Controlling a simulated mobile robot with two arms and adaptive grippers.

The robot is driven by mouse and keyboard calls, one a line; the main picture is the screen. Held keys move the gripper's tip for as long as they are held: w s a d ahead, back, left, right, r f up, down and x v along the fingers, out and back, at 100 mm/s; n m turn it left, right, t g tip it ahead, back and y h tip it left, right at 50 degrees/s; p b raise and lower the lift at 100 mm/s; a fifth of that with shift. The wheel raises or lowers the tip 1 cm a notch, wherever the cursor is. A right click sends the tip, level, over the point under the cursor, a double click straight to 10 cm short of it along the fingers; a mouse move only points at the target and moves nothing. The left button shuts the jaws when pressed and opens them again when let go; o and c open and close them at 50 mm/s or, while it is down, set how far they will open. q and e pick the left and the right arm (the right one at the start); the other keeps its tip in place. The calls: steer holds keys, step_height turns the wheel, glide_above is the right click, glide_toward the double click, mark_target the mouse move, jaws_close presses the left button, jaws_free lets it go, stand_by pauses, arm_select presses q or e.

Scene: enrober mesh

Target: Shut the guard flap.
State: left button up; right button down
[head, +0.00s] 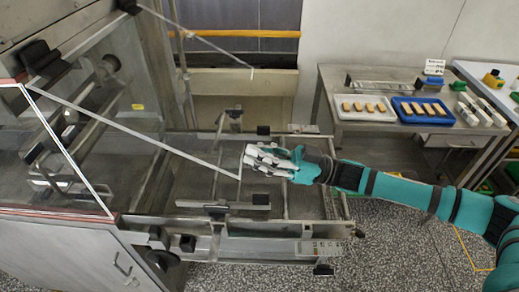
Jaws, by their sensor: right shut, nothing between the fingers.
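The guard flap (130,131) looks like a clear panel with pale edge strips, hinged at the upper left on the machine housing. It stands open, reaching out to the right over the machine's open frame. One pale edge ends close to my right gripper; the other ends further back, near the wall. My right gripper (249,157) is shut and empty, beside the flap's near outer corner. I cannot tell whether it touches the flap. My left gripper is out of view.
The machine's metal frame (290,228) lies below my right gripper. At the back right, a steel table (350,78) carries a white tray (352,117) and a blue tray (402,117) with brown bars.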

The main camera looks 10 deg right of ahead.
steer(key=shift+t+y, duration=0.3)
steer(key=shift+y, duration=0.5)
steer(key=a+f+b, duration=0.1)
steer(key=b, duration=0.1)
steer(key=a+f+b, duration=0.1)
steer(key=f+b, duration=0.1)
steer(key=w+f+b, duration=0.1)
steer(key=b, duration=0.1)
steer(key=shift+a+f, duration=0.35)
steer(key=shift+a, duration=0.05)
